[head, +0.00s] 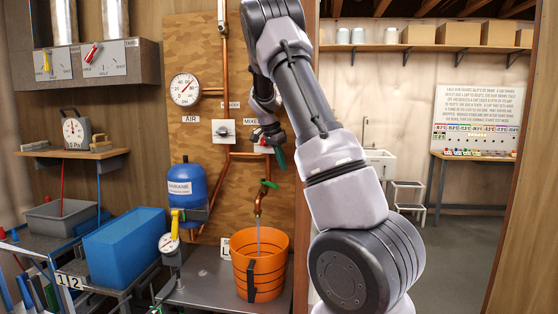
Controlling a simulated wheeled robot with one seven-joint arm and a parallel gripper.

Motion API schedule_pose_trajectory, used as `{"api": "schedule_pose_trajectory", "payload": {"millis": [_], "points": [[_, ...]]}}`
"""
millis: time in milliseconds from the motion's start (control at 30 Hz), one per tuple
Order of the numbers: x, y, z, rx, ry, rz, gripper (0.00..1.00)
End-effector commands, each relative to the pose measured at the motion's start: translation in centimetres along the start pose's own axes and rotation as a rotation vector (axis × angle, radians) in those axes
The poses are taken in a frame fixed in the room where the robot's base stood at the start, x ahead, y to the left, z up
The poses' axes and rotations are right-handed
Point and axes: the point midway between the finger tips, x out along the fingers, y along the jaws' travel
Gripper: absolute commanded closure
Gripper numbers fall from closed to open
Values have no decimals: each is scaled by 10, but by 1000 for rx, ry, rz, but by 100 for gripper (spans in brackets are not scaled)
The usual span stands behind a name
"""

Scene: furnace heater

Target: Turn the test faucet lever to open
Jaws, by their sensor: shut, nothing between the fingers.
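The test faucet (260,203) is a copper spout with a green lever (269,183), low on the wooden panel. A thin pale stream, looking like water, runs from its spout into an orange bucket (275,268) below. My gripper (272,141) is dark and shut, with nothing held. It is above the faucet lever and apart from it, in front of the mixer valve (262,149), which it partly hides. A dark green piece by the fingers is too small to tell whether it belongs to the gripper.
A pressure gauge (184,89) and air valve (223,130) are on the panel. A blue tank (187,185) and small gauge (169,243) stand left of the bucket. A blue box (125,247) is farther left. A doorway opens at right, with a sink (380,162) beyond.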

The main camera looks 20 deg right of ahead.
Motion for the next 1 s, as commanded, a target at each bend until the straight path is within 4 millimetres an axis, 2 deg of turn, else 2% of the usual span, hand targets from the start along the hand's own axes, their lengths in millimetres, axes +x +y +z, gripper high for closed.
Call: {"api": "schedule_pose_trajectory", "payload": {"millis": [100,267,300,400,533,1000], "points": [[28,1,0,0,-1,5,100],[61,1,0,2,-2,4,100],[53,-1,11,-2,-2,-2,100],[48,-1,24,-2,-1,-2,100],[44,0,34,0,-1,-1,100],[42,0,38,4,-1,1,100]]}}
